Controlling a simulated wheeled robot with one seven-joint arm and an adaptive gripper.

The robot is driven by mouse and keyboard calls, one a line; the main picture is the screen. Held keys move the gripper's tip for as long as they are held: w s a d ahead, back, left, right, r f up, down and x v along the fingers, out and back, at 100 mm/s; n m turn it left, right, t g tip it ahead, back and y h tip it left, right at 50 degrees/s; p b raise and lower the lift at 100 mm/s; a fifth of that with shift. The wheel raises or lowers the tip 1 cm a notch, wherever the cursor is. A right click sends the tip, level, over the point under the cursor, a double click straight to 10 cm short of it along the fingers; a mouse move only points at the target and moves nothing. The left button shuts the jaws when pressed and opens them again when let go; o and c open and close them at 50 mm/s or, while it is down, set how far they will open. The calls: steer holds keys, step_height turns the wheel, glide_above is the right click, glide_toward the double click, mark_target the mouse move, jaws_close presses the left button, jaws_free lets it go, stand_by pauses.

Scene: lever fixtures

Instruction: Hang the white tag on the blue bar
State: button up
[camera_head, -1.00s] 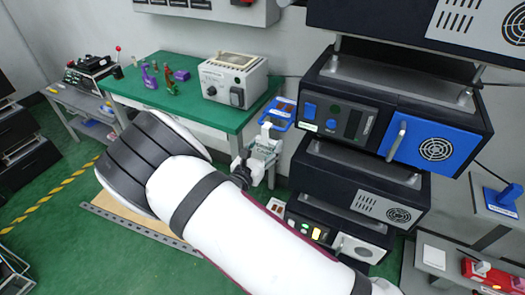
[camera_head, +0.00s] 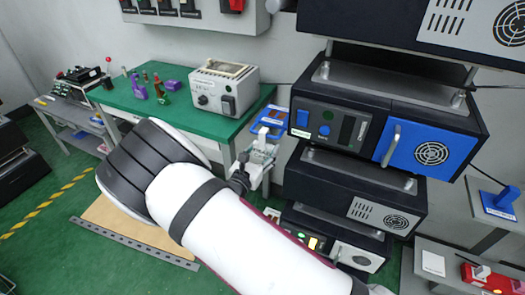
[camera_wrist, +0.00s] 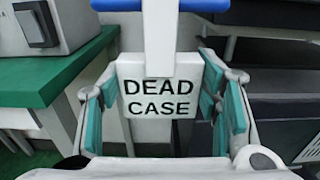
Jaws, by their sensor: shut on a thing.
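The white tag (camera_wrist: 160,97), printed "DEAD CASE", is held upright between the teal finger pads of my gripper (camera_wrist: 163,95) in the wrist view. Its narrow white stem rises from the plate and crosses in front of the blue bar (camera_wrist: 205,5) at the top of that view. Whether the stem's top hooks over the bar is cut off. In the head view my gripper (camera_head: 258,160) is beside the green table's right end, just below the blue fixture (camera_head: 269,121).
The green table (camera_head: 130,104) carries a grey control box (camera_head: 222,88) and several small purple, red and green pieces. A stack of black units with a blue door (camera_head: 432,150) stands close on the right. A red device (camera_head: 485,276) sits at lower right.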

steer(key=o, duration=1.2)
steer(key=shift+s, duration=0.1)
steer(key=v, duration=1.1)
steer(key=shift+s+a, duration=0.15)
steer(key=shift+s, duration=0.25)
steer(key=s+d+r+m+g+h, duration=0.25)
steer(key=d+r+m+g, duration=0.5)
steer(key=d, duration=0.45)
steer(key=s+d+r+m+g+h, duration=0.25)
steer(key=d+r+m+g, duration=0.35)
steer(key=d+r+m, duration=0.45)
steer(key=s+d+r+m+g+y, duration=0.3)
steer(key=s+d+m+y, duration=0.25)
steer(key=s+d, duration=0.35)
steer(key=shift+s+a+r+m+t+y, duration=0.4)
steer(key=shift+s+r+m+t+y, duration=0.4)
steer(key=shift+s+m, duration=0.9)
steer(key=shift+s+a+r+m+t+y, duration=0.45)
steer(key=shift+s+r+m+y, duration=0.65)
steer(key=shift+s, duration=1.15)
steer(key=shift+s+a+r+m+t+y, duration=0.35)
steer(key=shift+s+r+m+t+y, duration=0.5)
steer(key=shift+s+m, duration=0.9)
